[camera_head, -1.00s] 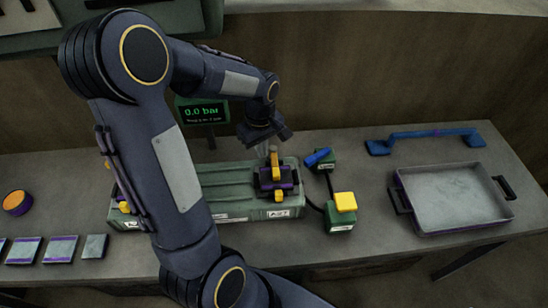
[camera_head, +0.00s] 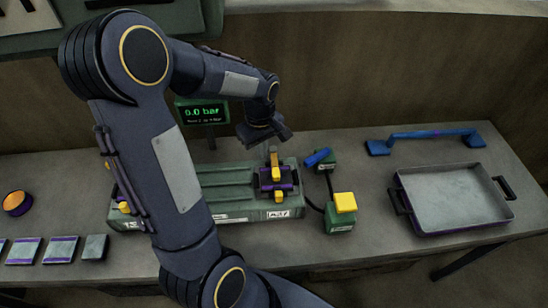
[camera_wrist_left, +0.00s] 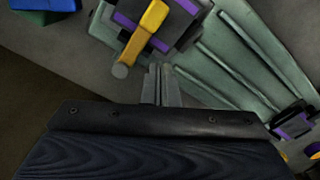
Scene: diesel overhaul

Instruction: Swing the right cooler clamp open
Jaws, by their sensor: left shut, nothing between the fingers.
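The green cooler (camera_head: 222,178) lies on the bench, partly hidden behind my left arm. Its right clamp (camera_head: 264,184), black and purple with a yellow lever (camera_head: 277,176), sits at the cooler's right end. My left gripper (camera_head: 272,150) is at the lever's far end. Its closed fingers (camera_wrist_left: 160,82) show beside the knob with a small gap in the wrist view and hold nothing. My right gripper is out of view.
A blue-handled valve (camera_head: 318,157) and a green block with a yellow top (camera_head: 344,203) stand right of the cooler. A grey tray (camera_head: 455,200) and a blue bar (camera_head: 430,134) are farther right. A pressure display (camera_head: 205,113) stands behind.

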